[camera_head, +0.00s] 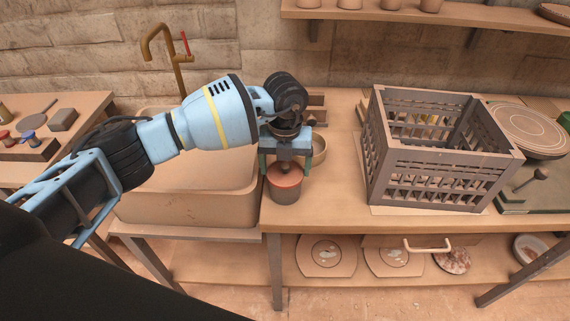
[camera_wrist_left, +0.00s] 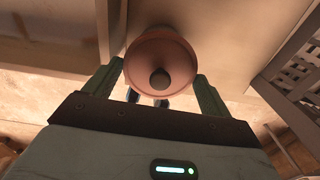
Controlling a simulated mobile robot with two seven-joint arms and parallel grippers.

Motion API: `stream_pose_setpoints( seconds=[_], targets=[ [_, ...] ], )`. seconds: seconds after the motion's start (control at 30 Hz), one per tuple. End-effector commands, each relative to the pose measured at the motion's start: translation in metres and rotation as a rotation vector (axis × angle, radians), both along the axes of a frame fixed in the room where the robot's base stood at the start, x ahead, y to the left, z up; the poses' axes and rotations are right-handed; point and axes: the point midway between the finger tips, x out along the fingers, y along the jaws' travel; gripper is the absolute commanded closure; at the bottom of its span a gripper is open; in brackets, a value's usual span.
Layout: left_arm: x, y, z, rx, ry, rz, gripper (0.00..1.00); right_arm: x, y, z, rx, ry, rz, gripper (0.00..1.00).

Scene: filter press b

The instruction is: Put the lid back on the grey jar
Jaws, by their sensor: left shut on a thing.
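The grey jar (camera_head: 285,195) stands upright near the front edge of the worktop, just right of the sink. The reddish lid (camera_head: 287,179) with a dark round knob sits level over its mouth; I cannot tell whether it rests fully on the rim. My left gripper (camera_head: 286,165) reaches down from above and behind, shut on the lid. In the left wrist view, the lid (camera_wrist_left: 160,58) lies between the green fingers of the left gripper (camera_wrist_left: 158,80), knob facing the camera. The jar's body is mostly hidden there. My right gripper is in neither view.
A slatted crate (camera_head: 420,190) stands to the right, with clear worktop between. The sink (camera_head: 190,208) and brass tap (camera_head: 165,45) are left. A small bowl (camera_head: 319,148) is close behind the gripper. A plate (camera_head: 527,130) lies far right.

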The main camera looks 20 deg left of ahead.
Motion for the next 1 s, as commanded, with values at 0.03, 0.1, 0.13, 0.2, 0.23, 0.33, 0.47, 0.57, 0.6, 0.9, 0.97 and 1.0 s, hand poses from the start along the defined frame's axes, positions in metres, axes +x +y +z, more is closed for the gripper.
stream_pose_setpoints(
  seconds=[0.03,0.1,0.13,0.2,0.23,0.33,0.47,0.57,0.6,0.9,0.97,1.0],
  targets=[
    [0.0000,-0.0001,-0.0003,0.000,0.000,0.000,0.38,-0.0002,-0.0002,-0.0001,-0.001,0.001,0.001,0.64],
    [0.0000,-0.0001,-0.0002,0.000,0.000,0.000,0.38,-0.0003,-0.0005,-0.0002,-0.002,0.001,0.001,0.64],
    [0.0000,-0.0001,-0.0002,0.000,0.000,0.000,0.38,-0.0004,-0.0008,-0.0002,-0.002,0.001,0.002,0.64],
    [0.0000,0.0000,-0.0001,0.000,0.000,0.000,0.38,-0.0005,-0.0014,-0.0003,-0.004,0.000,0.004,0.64],
    [0.0001,0.0000,-0.0001,0.000,0.000,0.000,0.38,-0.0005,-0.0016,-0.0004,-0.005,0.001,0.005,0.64],
    [0.0001,0.0000,0.0001,0.000,0.000,0.000,0.38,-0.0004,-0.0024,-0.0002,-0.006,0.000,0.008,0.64],
    [0.0001,-0.0001,0.0004,0.000,0.000,0.000,0.38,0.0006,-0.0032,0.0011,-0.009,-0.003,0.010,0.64],
    [0.0002,0.0000,0.0006,0.000,-0.001,0.000,0.38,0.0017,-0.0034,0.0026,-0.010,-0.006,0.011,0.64],
    [0.0002,0.0000,0.0006,0.000,-0.001,0.001,0.38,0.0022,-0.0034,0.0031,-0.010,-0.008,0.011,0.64],
    [0.0004,0.0000,-0.0004,-0.001,0.000,0.001,0.38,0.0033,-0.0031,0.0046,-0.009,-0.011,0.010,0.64],
    [0.0003,0.0000,-0.0005,0.000,0.000,0.000,0.38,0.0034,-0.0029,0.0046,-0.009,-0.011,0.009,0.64],
    [0.0003,0.0000,-0.0005,0.000,0.000,0.000,0.38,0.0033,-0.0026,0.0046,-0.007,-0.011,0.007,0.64]
  ],
)
